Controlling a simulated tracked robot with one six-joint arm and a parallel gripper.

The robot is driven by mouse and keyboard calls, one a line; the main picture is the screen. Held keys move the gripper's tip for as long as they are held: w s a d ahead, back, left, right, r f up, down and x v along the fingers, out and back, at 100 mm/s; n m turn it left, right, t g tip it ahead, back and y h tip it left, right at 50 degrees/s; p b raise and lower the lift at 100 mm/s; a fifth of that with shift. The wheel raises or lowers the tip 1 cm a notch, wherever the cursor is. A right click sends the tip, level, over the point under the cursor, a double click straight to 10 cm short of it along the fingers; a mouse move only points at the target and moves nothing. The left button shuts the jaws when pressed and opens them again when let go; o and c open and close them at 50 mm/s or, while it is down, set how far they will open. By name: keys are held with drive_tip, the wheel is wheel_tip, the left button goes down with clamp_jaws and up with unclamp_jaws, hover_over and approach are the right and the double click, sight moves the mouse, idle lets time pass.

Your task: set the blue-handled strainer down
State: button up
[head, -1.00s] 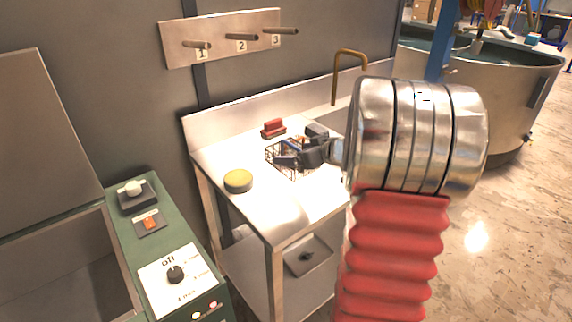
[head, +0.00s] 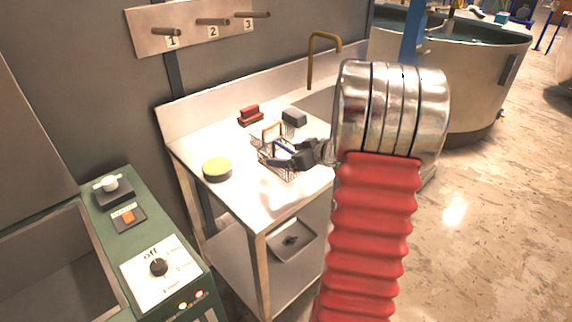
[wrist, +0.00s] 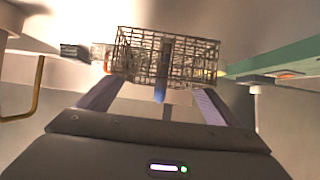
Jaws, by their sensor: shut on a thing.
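The blue-handled strainer is a small wire-mesh basket (wrist: 190,58) with a blue handle (head: 283,148). In the wrist view the handle (wrist: 160,93) lies between the fingers and the mesh is just beyond them. My gripper (head: 290,159) is shut on this strainer over the steel table (head: 250,204); it also shows in the wrist view (wrist: 160,95). I cannot tell whether the mesh touches the tabletop. An orange-handled strainer (head: 272,129) stands close behind it, partly hidden.
A yellow-topped round tin (head: 217,169) sits to the left, a red block (head: 250,115) and a dark grey block (head: 294,117) behind. Numbered pegs (head: 212,21) on the wall are empty. The table front is clear.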

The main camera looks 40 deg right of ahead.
drive_tip(key=shift+f, duration=0.6)
drive_tip(key=shift+f, duration=1.9)
drive_tip(key=o, duration=1.1)
drive_tip(key=shift+f, duration=0.1)
